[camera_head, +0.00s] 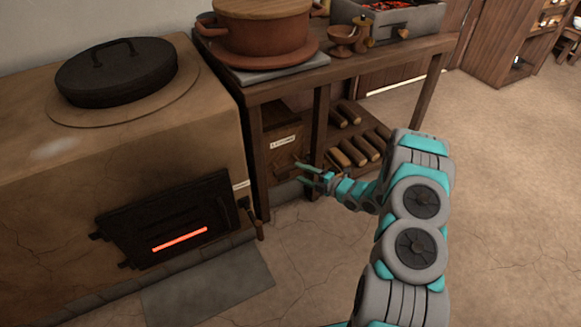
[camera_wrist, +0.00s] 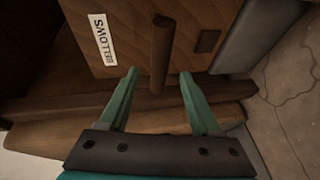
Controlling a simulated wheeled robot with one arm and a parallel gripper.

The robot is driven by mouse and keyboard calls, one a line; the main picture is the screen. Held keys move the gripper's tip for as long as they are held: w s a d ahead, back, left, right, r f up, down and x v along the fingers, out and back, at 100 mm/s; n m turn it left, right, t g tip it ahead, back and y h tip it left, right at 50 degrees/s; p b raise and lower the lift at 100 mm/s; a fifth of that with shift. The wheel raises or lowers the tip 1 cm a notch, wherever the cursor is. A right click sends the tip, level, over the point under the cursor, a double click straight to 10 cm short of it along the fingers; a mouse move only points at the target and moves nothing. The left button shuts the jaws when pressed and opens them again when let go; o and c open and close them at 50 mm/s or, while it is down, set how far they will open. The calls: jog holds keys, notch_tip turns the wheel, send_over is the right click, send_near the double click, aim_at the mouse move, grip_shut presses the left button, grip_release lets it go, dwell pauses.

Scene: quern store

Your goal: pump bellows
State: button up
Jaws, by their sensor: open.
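The bellows (camera_head: 284,150) is a brown wooden box under the table, beside the stove. Its white label reads BELLOWS in the wrist view, where the bellows front (camera_wrist: 185,15) fills the top. A dark round wooden handle (camera_wrist: 161,45) sticks out from that front. My gripper (camera_head: 299,174) is at the bellows front, with its green fingers apart. In the wrist view my gripper (camera_wrist: 159,73) has one finger on each side of the handle's end. The handle's end lies between the fingertips, and I see a gap on both sides.
A clay stove (camera_head: 60,180) with a glowing slot in its black door (camera_head: 180,222) stands left. A small lever (camera_head: 252,215) hangs at its corner. Logs (camera_head: 362,145) lie on the table's lower shelf, right of the bellows. A pot (camera_head: 262,35) stands on top. Floor on the right is clear.

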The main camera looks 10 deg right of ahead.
aim_at(293, 169)
jog(key=shift+x, duration=3.05)
jog(key=shift+c, duration=0.3)
grip_shut()
